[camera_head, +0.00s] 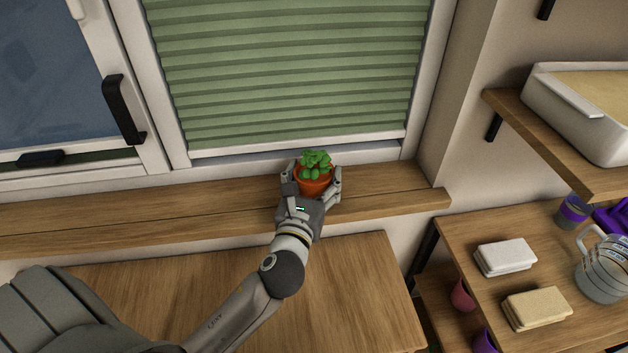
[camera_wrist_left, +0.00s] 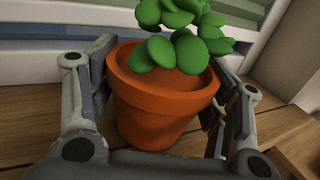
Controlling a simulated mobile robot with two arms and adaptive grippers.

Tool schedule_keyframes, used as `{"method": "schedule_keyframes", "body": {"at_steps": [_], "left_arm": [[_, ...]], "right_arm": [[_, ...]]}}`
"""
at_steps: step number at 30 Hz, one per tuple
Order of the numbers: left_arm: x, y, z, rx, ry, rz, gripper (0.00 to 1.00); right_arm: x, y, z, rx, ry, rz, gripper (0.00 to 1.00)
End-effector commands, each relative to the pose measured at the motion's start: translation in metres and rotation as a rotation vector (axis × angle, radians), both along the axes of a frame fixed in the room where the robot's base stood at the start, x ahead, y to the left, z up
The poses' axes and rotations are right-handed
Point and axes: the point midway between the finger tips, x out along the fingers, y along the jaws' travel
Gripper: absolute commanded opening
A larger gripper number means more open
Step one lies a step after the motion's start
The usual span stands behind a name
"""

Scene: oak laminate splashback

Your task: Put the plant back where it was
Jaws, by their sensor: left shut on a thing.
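The plant (camera_head: 316,163) has round green leaves and sits in an orange terracotta pot (camera_head: 313,182). It is upright at the wooden window sill (camera_head: 400,188), in front of the green blind. My left gripper (camera_head: 314,180) has its fingers on both sides of the pot and is shut on it. In the left wrist view the pot (camera_wrist_left: 160,105) stands between the two fingers, with the leaves (camera_wrist_left: 182,35) above its rim. I cannot tell whether the pot's base touches the sill. My right gripper is not in view.
A green pleated blind (camera_head: 290,70) and a window handle (camera_head: 124,108) are behind the sill. A wooden top (camera_head: 340,290) lies below. At right, a shelf holds a white container (camera_head: 580,110); a lower table has two blocks (camera_head: 505,257) and a glass jug (camera_head: 604,268). The sill is clear on both sides of the pot.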

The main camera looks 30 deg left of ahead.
Motion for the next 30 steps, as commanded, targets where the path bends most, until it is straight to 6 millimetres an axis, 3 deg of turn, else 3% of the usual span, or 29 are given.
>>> {"method": "schedule_keyframes", "body": {"at_steps": [12,13,17,30], "left_arm": [[-0.0002,-0.0002,-0.0061,0.003,-0.002,-0.001,0.37],[-0.0003,-0.0002,-0.0061,0.001,-0.001,-0.001,0.74],[-0.0003,-0.0002,-0.006,0.001,-0.001,-0.001,0.91],[-0.0019,-0.0008,-0.0032,0.0,0.0,-0.001,0.92]], "right_arm": [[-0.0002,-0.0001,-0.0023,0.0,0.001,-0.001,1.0],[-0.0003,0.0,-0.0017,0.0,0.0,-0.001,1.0],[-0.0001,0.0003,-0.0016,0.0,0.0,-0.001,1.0],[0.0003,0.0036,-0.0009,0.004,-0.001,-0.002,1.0]]}}
